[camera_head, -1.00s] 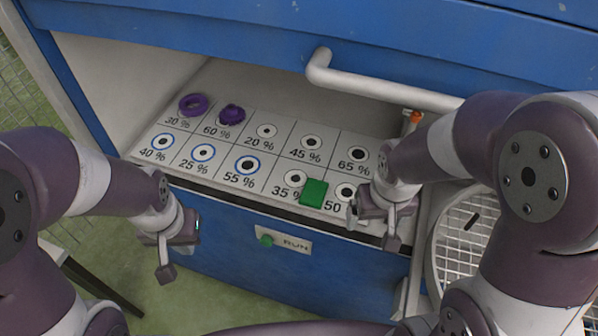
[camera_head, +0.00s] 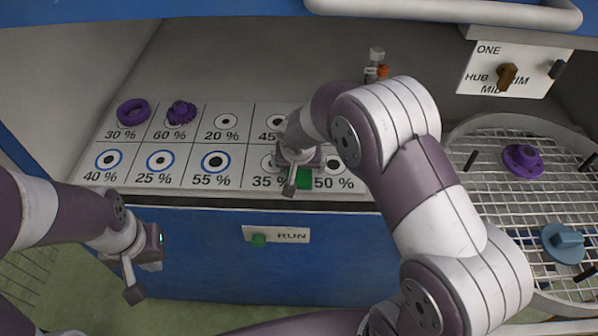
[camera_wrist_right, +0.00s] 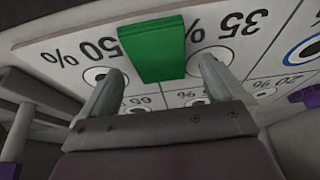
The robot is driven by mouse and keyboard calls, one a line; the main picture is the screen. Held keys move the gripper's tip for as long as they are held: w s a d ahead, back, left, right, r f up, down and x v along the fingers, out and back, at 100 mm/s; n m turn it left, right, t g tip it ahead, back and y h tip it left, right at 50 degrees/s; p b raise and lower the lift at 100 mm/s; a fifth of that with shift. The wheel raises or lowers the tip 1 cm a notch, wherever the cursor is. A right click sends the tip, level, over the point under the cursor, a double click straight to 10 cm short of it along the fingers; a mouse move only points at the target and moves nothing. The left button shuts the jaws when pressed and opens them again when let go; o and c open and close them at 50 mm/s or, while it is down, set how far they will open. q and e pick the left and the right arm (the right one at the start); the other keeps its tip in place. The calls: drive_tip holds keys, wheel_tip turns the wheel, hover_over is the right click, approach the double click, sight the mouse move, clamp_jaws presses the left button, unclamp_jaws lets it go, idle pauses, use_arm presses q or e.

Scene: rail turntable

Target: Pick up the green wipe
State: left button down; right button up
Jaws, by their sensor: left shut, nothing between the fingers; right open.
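The green wipe (camera_head: 304,179) lies on the white labelled panel between the 35 % and 50 % spots, partly hidden by my right gripper in the head view. In the right wrist view the wipe (camera_wrist_right: 156,50) is a green block just beyond and between the fingertips. My right gripper (camera_wrist_right: 160,80) is open, one finger on each side of the wipe's near end, with gaps on both sides. It also shows in the head view (camera_head: 292,178). My left gripper (camera_head: 140,275) is shut and empty, in front of the blue cabinet at the left, away from the wipe.
Purple parts, a ring (camera_head: 133,112) and a knobbed piece (camera_head: 181,113), sit on the panel (camera_head: 200,178). A green RUN button (camera_head: 259,240) is on the blue front. A wire turntable (camera_head: 490,185) at right holds purple and blue pieces. A white handle (camera_head: 440,10) crosses above.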

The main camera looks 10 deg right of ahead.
drive_tip(key=shift+w+d+f, duration=0.15)
drive_tip(key=shift+w+f, duration=0.1)
drive_tip(key=shift+f, duration=0.3)
drive_tip(key=c, duration=1.2)
drive_tip(key=shift+r, duration=0.1)
